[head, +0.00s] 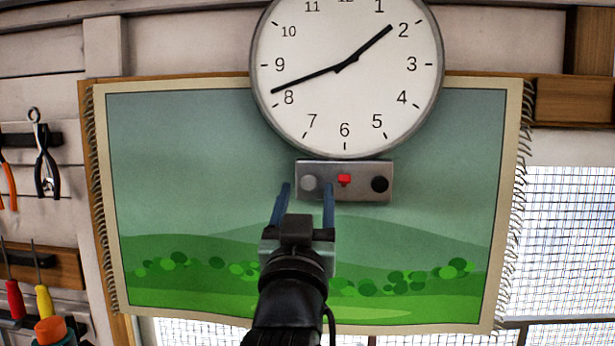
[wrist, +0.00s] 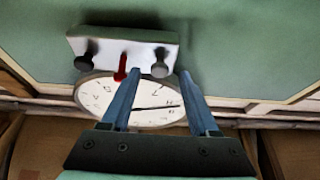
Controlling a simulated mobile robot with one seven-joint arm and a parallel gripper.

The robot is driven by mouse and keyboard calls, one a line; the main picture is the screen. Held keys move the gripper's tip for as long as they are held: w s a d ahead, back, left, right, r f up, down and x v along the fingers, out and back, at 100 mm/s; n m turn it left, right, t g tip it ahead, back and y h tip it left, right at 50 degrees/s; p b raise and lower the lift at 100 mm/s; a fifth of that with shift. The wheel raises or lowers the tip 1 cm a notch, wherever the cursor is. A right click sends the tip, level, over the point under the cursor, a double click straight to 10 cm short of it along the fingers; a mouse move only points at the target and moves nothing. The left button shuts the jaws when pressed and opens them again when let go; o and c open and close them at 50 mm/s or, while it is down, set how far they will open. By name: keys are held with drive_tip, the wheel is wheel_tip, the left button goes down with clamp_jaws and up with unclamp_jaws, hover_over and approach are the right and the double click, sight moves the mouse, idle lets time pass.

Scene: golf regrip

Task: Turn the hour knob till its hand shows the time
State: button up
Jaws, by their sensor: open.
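The round white clock (head: 350,110) hangs at the top of the head view. Its shorter hand (head: 372,42) points just short of 2 and its longer hand (head: 305,80) between 8 and 9. Below it a metal panel (head: 360,165) carries a grey knob (head: 309,183) at left, a red piece (head: 344,180) in the middle and a black knob (head: 380,184) at right. No label shows which knob is the hour knob. My gripper (head: 307,186) is open, its blue fingertips on either side of the grey knob in the picture. The wrist view shows the grey knob (wrist: 160,67) between the fingertips; contact cannot be told.
A green landscape hanging (head: 200,150) covers the wall behind the panel. Pliers (head: 46,165) and screwdrivers (head: 44,300) hang at far left. A mesh window (head: 570,240) is at right. The red piece stands close beside my right finger in the head view.

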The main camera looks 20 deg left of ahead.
drive_tip(key=shift+w+a+r, duration=0.15)
drive_tip(key=shift+w+r, duration=0.1)
drive_tip(key=shift+w, duration=0.4)
drive_tip(key=shift+c, duration=0.3)
clamp_jaws()
